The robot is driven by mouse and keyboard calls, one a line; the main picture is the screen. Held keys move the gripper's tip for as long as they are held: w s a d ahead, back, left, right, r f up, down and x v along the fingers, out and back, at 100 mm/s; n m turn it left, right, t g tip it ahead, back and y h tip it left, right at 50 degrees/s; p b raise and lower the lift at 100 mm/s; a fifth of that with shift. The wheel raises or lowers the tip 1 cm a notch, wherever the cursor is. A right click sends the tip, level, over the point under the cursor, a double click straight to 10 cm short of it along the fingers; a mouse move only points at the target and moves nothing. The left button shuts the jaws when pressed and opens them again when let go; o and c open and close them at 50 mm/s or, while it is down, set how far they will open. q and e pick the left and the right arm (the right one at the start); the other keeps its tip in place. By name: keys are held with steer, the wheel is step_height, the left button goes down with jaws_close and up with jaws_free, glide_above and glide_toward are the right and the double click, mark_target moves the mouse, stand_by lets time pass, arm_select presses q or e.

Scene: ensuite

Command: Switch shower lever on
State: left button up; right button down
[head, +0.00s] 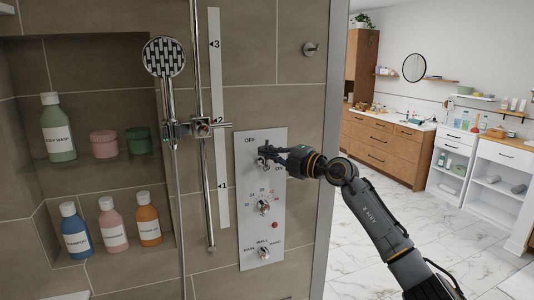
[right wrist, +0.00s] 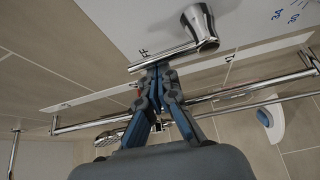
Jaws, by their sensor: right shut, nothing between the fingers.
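The grey shower panel (head: 247,220) is on the tiled wall, with OFF marked at its upper left and ON to the right below. The chrome shower lever (head: 262,163) is near the panel's top, partly hidden by my gripper. In the right wrist view the lever (right wrist: 200,27) has a round hub and a thin arm pointing toward the OFF lettering. My right gripper (head: 267,153) is shut and empty, its fingertips (right wrist: 157,72) at or very close to the lever's arm; contact is not certain. My left gripper is out of view.
Below the lever are a temperature dial (head: 262,207) and a lower selector knob (head: 263,254). A hand shower (head: 164,58) on a rail stands left of the panel. Bottles fill wall niches further left. The room right of the wall edge is open.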

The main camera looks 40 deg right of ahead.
steer(key=shift+d+m+t, duration=0.2)
steer(key=shift+m+t, duration=0.1)
steer(key=shift+m, duration=0.1)
steer(key=d+f+m+t+h, duration=0.2)
steer(key=m+h, duration=0.3)
steer(key=m, duration=0.6)
steer(key=s+d+f+m+t+h+b, duration=0.1)
steer(key=d+f+m+t+h, duration=0.2)
steer(key=m, duration=0.9)
steer(key=shift+s+d+h, duration=0.2)
steer(key=shift+d+h, duration=0.1)
steer(key=shift+h, duration=1.3)
steer(key=shift+m, duration=0.4)
